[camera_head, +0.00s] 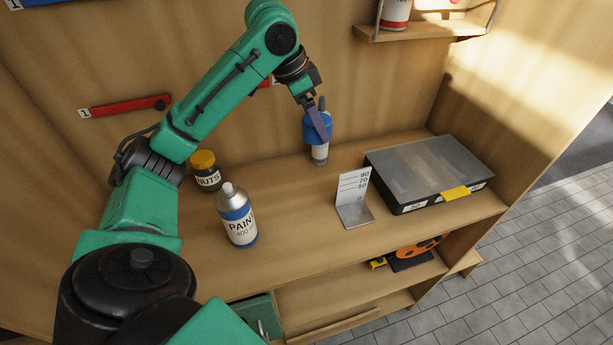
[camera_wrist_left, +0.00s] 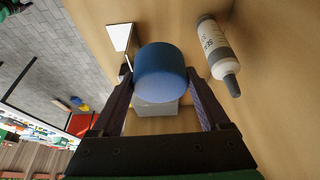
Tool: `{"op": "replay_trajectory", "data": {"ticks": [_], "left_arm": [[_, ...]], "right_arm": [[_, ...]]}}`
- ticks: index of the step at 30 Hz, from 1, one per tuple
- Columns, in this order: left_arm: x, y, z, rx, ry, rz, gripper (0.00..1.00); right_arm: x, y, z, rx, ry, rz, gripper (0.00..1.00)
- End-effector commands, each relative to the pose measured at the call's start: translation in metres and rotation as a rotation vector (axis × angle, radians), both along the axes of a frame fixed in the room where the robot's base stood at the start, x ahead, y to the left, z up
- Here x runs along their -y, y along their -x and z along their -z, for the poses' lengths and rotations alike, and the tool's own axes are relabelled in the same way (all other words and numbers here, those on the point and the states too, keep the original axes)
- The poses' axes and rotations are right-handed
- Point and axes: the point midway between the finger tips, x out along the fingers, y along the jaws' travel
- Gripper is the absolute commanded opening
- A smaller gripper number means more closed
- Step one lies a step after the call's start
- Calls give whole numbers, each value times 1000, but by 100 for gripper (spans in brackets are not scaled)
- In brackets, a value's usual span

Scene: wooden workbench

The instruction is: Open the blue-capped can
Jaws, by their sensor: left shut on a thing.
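The paint can (camera_head: 238,222) stands upright on the bench top, with a blue and white label and a bare silver top and neck. My left gripper (camera_head: 318,122) is at the back of the bench, up and to the right of the can. It is shut on a blue cap (camera_head: 311,134), held apart from the can. In the left wrist view the blue cap (camera_wrist_left: 160,74) sits between the two fingers (camera_wrist_left: 162,105). My right gripper is not in view.
A white bottle with a dark nozzle (camera_head: 320,154) stands just behind the cap; it also shows in the wrist view (camera_wrist_left: 214,52). A yellow-lidded nuts jar (camera_head: 208,178), an angled metal gauge (camera_head: 353,200) and a clear-lidded case (camera_head: 425,170) stand on the bench.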

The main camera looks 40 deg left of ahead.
Motion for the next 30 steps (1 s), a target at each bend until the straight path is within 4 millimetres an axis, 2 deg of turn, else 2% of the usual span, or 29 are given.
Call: {"op": "replay_trajectory", "data": {"ticks": [4,11,15,22,25,30], "left_arm": [[0,2,32,-8,-4,1,12],[1,4,108,-10,-3,2,12],[2,5,144,-6,-1,1,12],[3,5,184,-4,0,1,12],[3,5,198,-2,-1,2,12],[3,4,199,1,-2,2,12]], "right_arm": [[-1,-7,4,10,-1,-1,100],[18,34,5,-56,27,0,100],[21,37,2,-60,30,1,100],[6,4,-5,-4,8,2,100],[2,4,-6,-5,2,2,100],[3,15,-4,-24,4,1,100]]}}
